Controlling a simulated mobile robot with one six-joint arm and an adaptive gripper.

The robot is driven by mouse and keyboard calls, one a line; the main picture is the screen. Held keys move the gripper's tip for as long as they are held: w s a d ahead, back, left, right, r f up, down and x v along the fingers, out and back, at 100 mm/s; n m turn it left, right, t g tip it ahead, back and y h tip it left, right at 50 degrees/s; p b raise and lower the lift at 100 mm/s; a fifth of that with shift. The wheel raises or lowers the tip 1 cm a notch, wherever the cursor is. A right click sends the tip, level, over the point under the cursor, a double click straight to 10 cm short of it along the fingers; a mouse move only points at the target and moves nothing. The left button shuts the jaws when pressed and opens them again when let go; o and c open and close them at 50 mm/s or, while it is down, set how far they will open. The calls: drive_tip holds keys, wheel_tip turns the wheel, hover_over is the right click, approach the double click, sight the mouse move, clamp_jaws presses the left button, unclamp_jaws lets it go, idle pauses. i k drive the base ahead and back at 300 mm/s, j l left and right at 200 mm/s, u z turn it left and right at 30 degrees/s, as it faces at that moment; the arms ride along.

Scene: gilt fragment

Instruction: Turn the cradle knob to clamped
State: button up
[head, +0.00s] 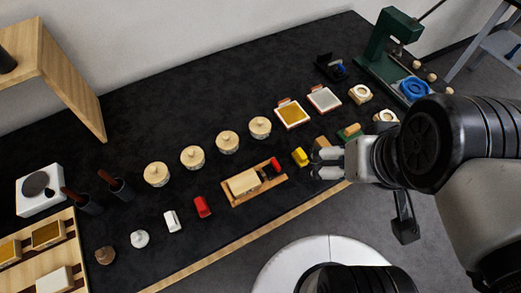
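The cradle (237,200) is a shallow wooden tray at mid-table, with a cream block (243,182) lying in it. At its right end are a small dark part and a red piece (276,163), which looks like the knob. Its turn position is too small to read. My gripper (316,164) is to the right of the cradle, near the table's front edge, with its fingers pointing left. The fingers are apart with nothing visible between them. It does not touch the cradle.
A yellow piece (299,157) sits between the cradle and my gripper. A red block (202,207) and a white block (172,221) lie to the left. Several lidded pots (228,142) stand behind. A green press (385,45) stands at the back right.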

sight(275, 167)
drive_tip(key=j+u, duration=0.25)
drive_tip(key=k+j+u, duration=0.1)
drive_tip(key=u, duration=0.2)
drive_tip(key=l+u, duration=0.4)
drive_tip(key=z, duration=0.4)
